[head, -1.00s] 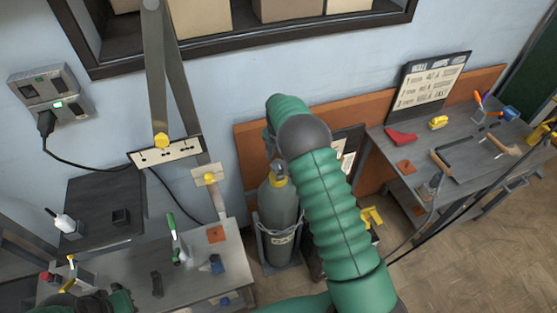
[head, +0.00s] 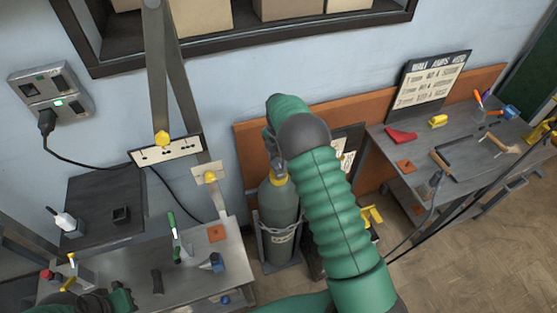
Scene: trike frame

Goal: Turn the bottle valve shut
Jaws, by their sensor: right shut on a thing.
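The grey gas bottle (head: 279,207) stands upright in a stand against the wall, with a yellow collar (head: 279,180) near its top. The bottle valve is at the top, mostly hidden by my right wrist. My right arm bends over from the right, and my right gripper (head: 273,150) points down at the valve, shut on it. Its fingertips are small and partly hidden, so the exact grip on the valve is unclear. My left gripper (head: 85,300) is at the lower left edge, low over the grey bench, partly cut off; its jaws are not clear.
The grey bench (head: 190,285) at left carries a green-handled tool (head: 173,228) and small parts. A second bench (head: 415,180) at right holds tools and a sign (head: 432,80). A cable hangs from the wall socket (head: 50,92). Floor is open at lower right.

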